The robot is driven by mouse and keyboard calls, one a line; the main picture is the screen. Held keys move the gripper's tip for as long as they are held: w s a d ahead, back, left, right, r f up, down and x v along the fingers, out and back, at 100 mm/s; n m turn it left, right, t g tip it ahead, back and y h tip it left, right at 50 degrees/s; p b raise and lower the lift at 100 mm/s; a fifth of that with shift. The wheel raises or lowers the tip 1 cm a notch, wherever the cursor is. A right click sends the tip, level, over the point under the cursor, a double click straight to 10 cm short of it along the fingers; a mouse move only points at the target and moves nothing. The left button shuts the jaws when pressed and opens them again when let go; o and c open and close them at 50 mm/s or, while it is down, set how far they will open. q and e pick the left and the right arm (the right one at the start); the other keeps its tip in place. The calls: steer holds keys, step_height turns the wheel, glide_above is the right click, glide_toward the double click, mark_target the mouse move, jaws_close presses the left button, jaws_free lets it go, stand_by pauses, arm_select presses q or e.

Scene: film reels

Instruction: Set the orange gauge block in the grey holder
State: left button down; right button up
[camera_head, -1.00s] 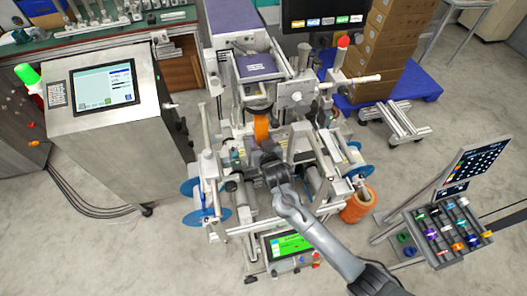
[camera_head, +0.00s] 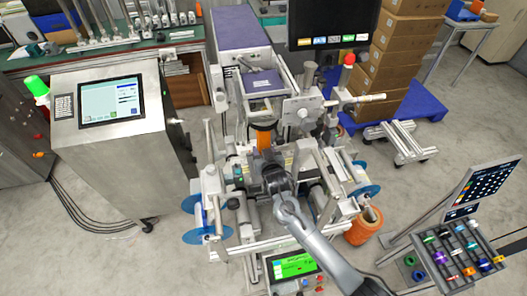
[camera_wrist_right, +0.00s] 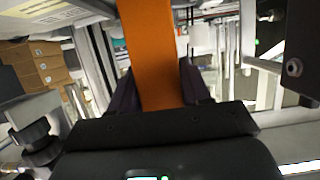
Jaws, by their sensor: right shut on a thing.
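The orange gauge block (camera_head: 264,141) stands out at the middle of the machine in the head view. It also shows large in the right wrist view (camera_wrist_right: 152,50), running up from between the dark fingers. My right gripper (camera_head: 268,160) is shut on the block; its fingers (camera_wrist_right: 160,92) press along both sides of the block's near end. The gripper and arm hide part of the machine below the block. I cannot pick out the grey holder with certainty among the grey machine parts. My left gripper is not in view.
Metal posts, rollers and side frames of the machine (camera_head: 330,160) crowd around my right gripper. Blue discs (camera_head: 206,236) sit at its sides. A green-screened panel (camera_head: 293,266) is at its front, an orange roll (camera_head: 362,227) at right. Open floor lies farther left.

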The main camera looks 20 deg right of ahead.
steer(key=shift+f, duration=0.5)
steer(key=o, duration=1.2)
steer(key=shift+o, duration=0.2)
steer(key=shift+f, duration=0.1)
steer(key=d+p+v, duration=0.1)
steer(key=v, duration=0.9)
steer(key=s+d+f+n+g, duration=0.1)
steer(key=s+f+g, duration=0.15)
steer(key=s, duration=0.85)
steer(key=s+d+f+n+g+y, duration=0.1)
steer(key=s+g, duration=0.3)
steer(key=s, duration=0.7)
steer(key=s+d+f+n+g, duration=0.15)
steer(key=s+g, duration=0.25)
steer(key=s, duration=0.7)
step_height(320, 180, up, 25)
steer(key=p, duration=2.6)
steer(key=shift+s+a, duration=0.2)
